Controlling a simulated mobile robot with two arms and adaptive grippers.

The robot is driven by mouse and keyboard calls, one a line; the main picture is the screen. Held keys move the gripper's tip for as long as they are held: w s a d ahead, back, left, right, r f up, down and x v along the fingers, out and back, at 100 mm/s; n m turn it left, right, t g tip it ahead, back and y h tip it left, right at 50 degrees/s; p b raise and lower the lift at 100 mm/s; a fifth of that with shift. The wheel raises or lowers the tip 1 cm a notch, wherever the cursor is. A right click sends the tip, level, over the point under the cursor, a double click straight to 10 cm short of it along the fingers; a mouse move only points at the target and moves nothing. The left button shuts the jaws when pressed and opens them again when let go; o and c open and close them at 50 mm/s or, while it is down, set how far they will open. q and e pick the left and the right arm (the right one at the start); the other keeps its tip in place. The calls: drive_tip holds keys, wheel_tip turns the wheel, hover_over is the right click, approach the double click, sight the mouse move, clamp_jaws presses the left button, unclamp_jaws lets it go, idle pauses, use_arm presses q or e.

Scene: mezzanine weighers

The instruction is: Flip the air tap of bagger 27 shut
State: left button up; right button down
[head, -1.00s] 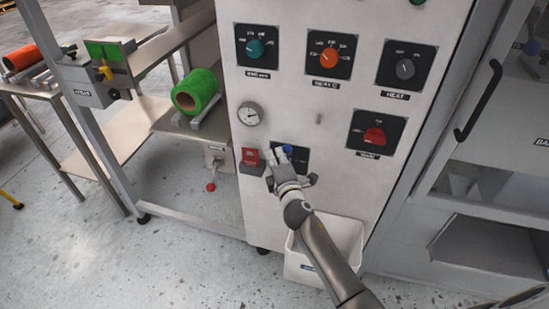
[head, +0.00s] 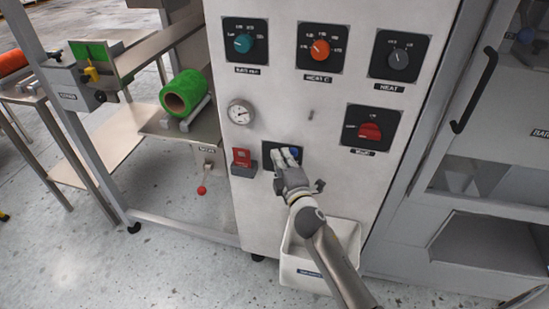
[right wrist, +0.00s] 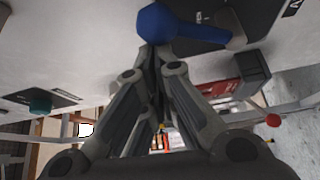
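A blue handle (head: 295,151) sits on a black plate low on the white machine front. In the right wrist view the blue handle (right wrist: 178,23) is large and close, at the top centre. My right gripper (head: 284,156) reaches up to this plate and covers part of it. In the right wrist view my right gripper (right wrist: 150,52) has its fingertips together, right beside the handle's left end. Nothing shows between them, and I cannot tell whether they touch the handle. My left gripper is out of view. I cannot read a number or an air label.
A red switch (head: 242,158) and a gauge (head: 240,112) are left of the plate. A red selector (head: 370,131) is at the right, with more dials above. A white bin (head: 318,275) is below my right arm. A red-knobbed lever (head: 202,189) is further left.

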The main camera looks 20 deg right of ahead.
drive_tip(key=s+d+f+b, duration=0.2)
drive_tip(key=s+d+f, duration=0.1)
drive_tip(key=d, duration=0.1)
drive_tip(key=shift+d+f, duration=0.15)
drive_tip(key=shift+f, duration=0.15)
idle(0.5)
drive_tip(key=shift+w, duration=0.1)
idle(0.5)
